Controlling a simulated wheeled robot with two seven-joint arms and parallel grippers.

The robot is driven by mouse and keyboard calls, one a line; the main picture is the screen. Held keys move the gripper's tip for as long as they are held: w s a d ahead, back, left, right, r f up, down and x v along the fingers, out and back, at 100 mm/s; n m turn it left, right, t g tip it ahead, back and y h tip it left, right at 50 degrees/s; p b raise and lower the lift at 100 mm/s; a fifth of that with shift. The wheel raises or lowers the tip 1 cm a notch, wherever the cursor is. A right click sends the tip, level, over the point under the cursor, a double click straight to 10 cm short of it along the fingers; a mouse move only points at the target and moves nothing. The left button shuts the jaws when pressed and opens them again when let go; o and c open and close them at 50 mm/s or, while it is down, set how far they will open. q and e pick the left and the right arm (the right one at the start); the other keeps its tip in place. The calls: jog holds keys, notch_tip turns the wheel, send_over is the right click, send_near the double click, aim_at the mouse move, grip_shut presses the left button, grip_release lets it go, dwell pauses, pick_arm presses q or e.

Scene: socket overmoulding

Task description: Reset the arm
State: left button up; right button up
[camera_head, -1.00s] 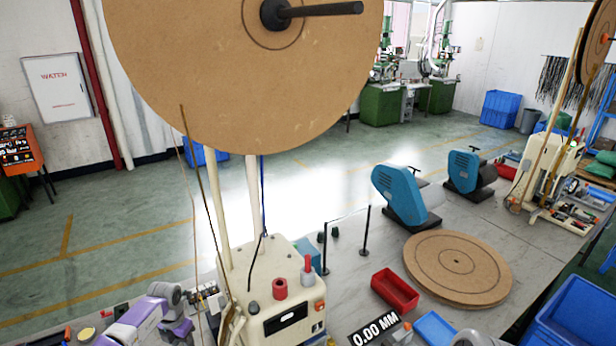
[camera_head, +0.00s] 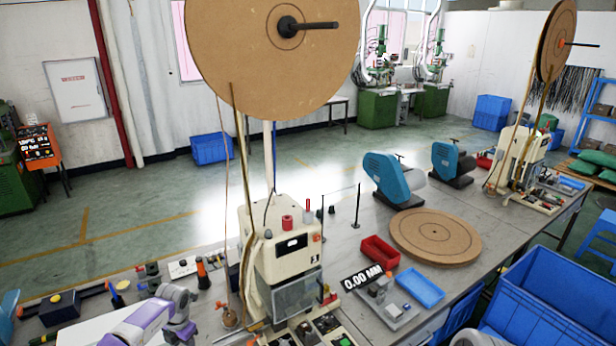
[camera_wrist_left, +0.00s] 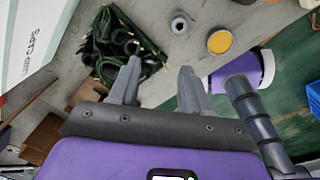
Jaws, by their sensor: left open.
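My left arm (camera_head: 150,318), purple and white, comes in low at the left of the head view, in front of the bench. Its fingers cannot be made out there. In the left wrist view my left gripper (camera_wrist_left: 158,82) is open, its two grey fingers apart with nothing between them. A heap of dark green and black cables (camera_wrist_left: 112,45) lies beyond the left finger. A yellow round piece (camera_wrist_left: 220,42) and a grey ring (camera_wrist_left: 180,22) lie on the surface beyond the fingers. My right gripper is not in view.
A cream machine (camera_head: 285,250) with a large brown reel (camera_head: 270,60) stands mid-bench. To its right are a red tray (camera_head: 380,252), a blue tray (camera_head: 420,287) and a flat brown disc (camera_head: 435,236). Large blue bins (camera_head: 565,300) stand at right. A white box (camera_wrist_left: 30,40) shows in the wrist view.

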pick_arm(q)
jog(key=w+d+f+m+t+y, duration=0.2)
jog(key=w+d+f+m+y, duration=0.1)
jog(key=f+m, duration=0.15)
jog(key=s+d+f+m+t+h, duration=0.1)
jog(key=s+d+f+m+t, duration=0.15)
jog(key=d+m, duration=0.45)
jog(key=s+d+f+m+t+h, duration=0.1)
jog(key=s+d+f+m+t, duration=0.15)
jog(key=d+m, duration=0.4)
jog(key=s+d+f+m+g+h, duration=0.1)
jog(key=s+d+m+g+h, duration=0.35)
jog(key=s, duration=0.85)
jog(key=s+d+f+m+g+h, duration=0.15)
jog(key=s+d+m, duration=0.5)
jog(key=s, duration=0.65)
notch_tip(320, 180, down, 16)
jog(key=s+b, duration=0.1)
jog(key=b, duration=1.5)
jog(key=shift+s+d+g+b, duration=0.2)
jog(key=shift+s+g+b, duration=0.1)
jog(key=shift+s+b, duration=0.1)
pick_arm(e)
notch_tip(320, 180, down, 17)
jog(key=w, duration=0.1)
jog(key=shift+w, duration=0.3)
